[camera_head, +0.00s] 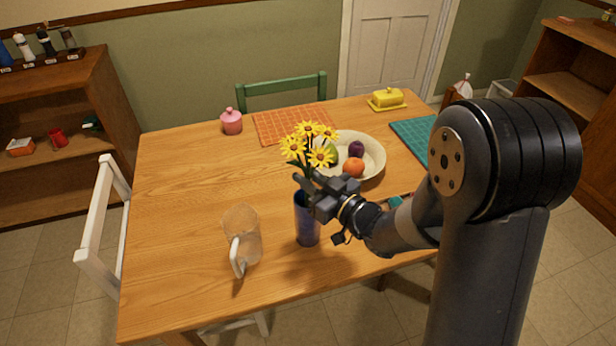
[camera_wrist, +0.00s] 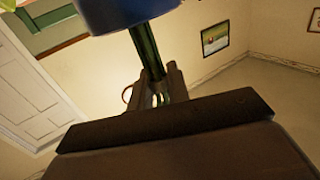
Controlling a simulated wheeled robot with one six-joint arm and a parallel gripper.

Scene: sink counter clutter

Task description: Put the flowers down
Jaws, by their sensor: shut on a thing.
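The yellow flowers (camera_head: 310,145) have dark centres and green stems and stand upright above the blue vase (camera_head: 307,228). My gripper (camera_head: 308,187) is at the stems, just above the vase's rim, and is shut on them. In the wrist view, the green stems (camera_wrist: 147,48) run between my fingers (camera_wrist: 160,88) toward the blue vase (camera_wrist: 125,12) at the top edge. The lower stem ends are hidden, and they seem to be inside the vase. The vase appears upright on the wooden table (camera_head: 190,180).
A clear pitcher (camera_head: 241,225) stands left of the vase. A fruit bowl (camera_head: 373,163) is behind my gripper at the right. An orange placemat (camera_head: 285,125), pink jar (camera_head: 231,122), yellow butter dish (camera_head: 387,99) and teal placemat (camera_head: 412,135) lie farther back. The table's left side is clear.

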